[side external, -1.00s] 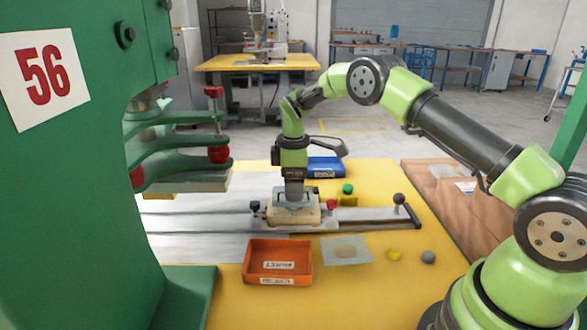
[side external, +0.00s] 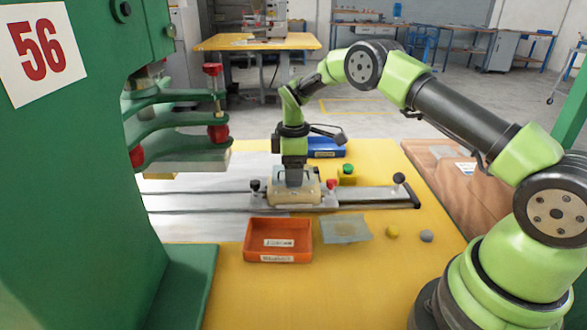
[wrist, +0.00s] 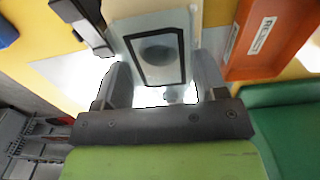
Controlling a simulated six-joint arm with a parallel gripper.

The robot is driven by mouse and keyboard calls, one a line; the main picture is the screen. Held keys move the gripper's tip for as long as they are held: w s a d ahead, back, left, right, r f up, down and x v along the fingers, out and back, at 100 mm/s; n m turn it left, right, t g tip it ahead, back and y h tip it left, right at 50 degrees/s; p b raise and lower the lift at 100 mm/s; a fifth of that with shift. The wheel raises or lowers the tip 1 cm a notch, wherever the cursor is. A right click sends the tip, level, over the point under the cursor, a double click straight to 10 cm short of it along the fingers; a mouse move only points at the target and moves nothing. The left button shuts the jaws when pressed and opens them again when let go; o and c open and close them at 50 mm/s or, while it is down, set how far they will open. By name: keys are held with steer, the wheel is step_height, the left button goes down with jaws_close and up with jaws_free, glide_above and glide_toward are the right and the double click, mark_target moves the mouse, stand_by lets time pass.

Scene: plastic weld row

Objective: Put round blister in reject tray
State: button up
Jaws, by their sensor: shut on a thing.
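The round blister (wrist: 158,48) is a clear sheet with a round dome inside a dark square outline, seen between my fingers in the wrist view. My gripper (side external: 294,178) points straight down over the cream fixture block (side external: 294,197) on the slide and is shut on the blister. In the side view the blister is mostly hidden by the fingers, and I cannot tell if it is clear of the block. The reject tray (side external: 278,228) is orange, shallow and labelled, on the yellow table in front of the fixture. It also shows at upper right in the wrist view (wrist: 250,65).
A clear flat sheet (side external: 345,229) lies right of the tray, with a yellow piece (side external: 392,231) and a grey ball (side external: 426,236) beyond it. A blue tray (side external: 326,148) stands behind. The green press (side external: 85,200) stands at left. A knobbed handle (side external: 401,185) ends the slide.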

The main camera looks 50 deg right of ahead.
steer(key=shift+r, duration=2.25)
steer(key=shift+r, duration=2.5)
steer(key=shift+a, duration=0.1)
glide_above(279, 243)
steer(key=shift+m, duration=0.3)
steer(key=shift+f, duration=6.35)
steer(key=shift+f, duration=0.1)
